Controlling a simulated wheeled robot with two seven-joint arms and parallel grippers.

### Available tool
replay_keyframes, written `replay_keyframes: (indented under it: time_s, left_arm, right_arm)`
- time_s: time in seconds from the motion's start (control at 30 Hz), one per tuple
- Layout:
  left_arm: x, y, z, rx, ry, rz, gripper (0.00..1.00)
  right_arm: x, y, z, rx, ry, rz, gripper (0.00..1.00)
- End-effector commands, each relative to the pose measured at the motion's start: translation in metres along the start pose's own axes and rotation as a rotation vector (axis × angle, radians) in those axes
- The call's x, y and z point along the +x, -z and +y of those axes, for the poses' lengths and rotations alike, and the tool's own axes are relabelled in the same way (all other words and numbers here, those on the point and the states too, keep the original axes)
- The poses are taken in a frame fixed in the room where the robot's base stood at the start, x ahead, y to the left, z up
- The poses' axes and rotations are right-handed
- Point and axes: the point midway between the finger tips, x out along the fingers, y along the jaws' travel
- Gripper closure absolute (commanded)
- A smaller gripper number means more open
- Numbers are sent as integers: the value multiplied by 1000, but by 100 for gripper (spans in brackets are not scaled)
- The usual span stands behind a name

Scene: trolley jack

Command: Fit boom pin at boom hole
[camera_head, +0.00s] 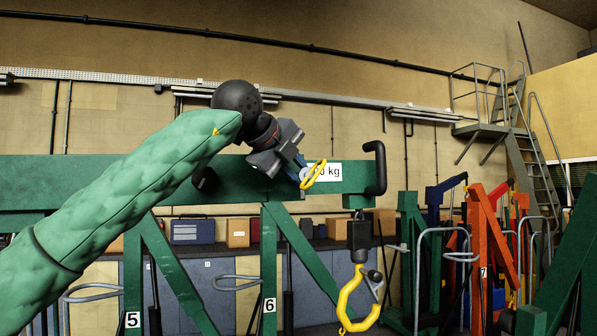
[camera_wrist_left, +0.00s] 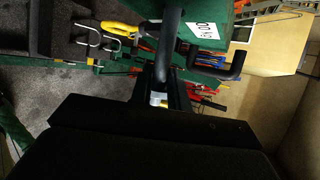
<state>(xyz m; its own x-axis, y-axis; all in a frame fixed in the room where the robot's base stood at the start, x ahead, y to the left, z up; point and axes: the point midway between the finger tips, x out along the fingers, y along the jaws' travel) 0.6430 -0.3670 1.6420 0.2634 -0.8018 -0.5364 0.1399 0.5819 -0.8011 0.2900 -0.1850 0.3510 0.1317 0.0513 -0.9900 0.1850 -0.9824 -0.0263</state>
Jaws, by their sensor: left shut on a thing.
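My left gripper (camera_head: 296,170) reaches in from the left in front of the green boom (camera_head: 110,182). It is shut on the boom pin (camera_head: 306,175), whose grey round end and yellow ring show at the blue fingertips, beside the white kg label. In the left wrist view the gripper's dark fingers (camera_wrist_left: 166,96) have a small pale and yellow piece between them, probably part of the pin. I cannot make out the boom hole, and cannot tell whether the pin touches the boom. My right gripper is out of view.
A black bent handle (camera_head: 377,168) sticks out at the boom's right end, and another (camera_head: 203,180) is left of the gripper. A yellow hook (camera_head: 350,305) hangs below the boom end. Green frame legs (camera_head: 270,270) stand below. Orange and blue jacks stand at right.

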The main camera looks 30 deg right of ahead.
Motion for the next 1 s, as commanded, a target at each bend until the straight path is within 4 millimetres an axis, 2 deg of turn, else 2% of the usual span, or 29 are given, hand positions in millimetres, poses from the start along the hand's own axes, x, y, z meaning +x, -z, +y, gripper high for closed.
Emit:
replay_keyframes:
  time_s: [1.0]
  left_arm:
    - [8,-18,0,0,0,-1,100]
  right_arm:
    - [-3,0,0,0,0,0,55]
